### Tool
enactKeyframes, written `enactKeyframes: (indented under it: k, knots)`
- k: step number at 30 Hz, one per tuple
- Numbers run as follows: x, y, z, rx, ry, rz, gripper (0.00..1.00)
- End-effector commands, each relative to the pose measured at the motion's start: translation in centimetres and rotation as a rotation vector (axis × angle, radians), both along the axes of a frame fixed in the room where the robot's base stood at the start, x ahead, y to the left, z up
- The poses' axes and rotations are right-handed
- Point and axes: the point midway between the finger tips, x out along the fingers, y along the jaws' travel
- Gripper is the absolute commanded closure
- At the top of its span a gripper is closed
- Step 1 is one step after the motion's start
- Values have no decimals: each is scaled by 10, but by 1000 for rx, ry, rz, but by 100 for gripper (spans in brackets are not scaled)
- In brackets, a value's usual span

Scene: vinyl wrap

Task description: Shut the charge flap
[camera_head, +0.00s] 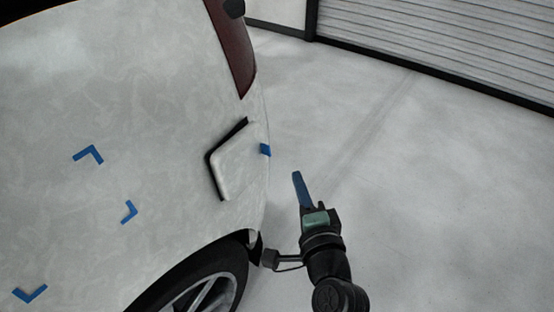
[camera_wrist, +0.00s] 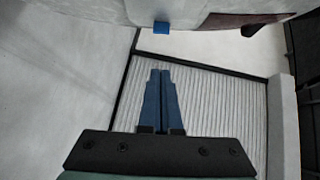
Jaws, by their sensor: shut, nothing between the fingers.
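The charge flap (camera_head: 236,160) is on the side of the pale car body, with a dark gap along its left and upper edges, so it stands out from the panel. A small blue piece (camera_head: 265,150) sits at its right edge. A blue piece also shows at the top of the wrist view (camera_wrist: 161,28), on the pale car surface. My gripper (camera_head: 296,174) is to the right of the flap, apart from it, with blue fingers pointing up. In the wrist view the two fingers (camera_wrist: 160,72) are together with nothing between them.
The car's body panel (camera_head: 110,110) fills the left, with blue corner marks (camera_head: 88,154) on it. A wheel (camera_head: 205,285) is below the flap and a dark red tail light (camera_head: 232,50) above. Open floor (camera_head: 420,200) lies right, and a ribbed shutter (camera_head: 450,35) stands behind.

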Motion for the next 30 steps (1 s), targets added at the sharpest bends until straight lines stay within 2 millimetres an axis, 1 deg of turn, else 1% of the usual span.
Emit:
enactKeyframes:
  k: [1, 3, 8, 9, 12, 17, 21, 30]
  knots:
    - [12, 3, 0, -1, -3, 2, 100]
    - [26, 6, -3, 1, -2, 3, 100]
    - [56, 12, -6, 0, -2, 2, 100]
    - [61, 16, -6, -1, -1, 3, 100]
    - [68, 31, -8, -2, 0, 3, 100]
    - [76, 42, -10, 0, 0, 1, 100]
    - [78, 45, -11, -1, 1, -1, 100]
    - [78, 44, -11, -1, 1, -2, 100]
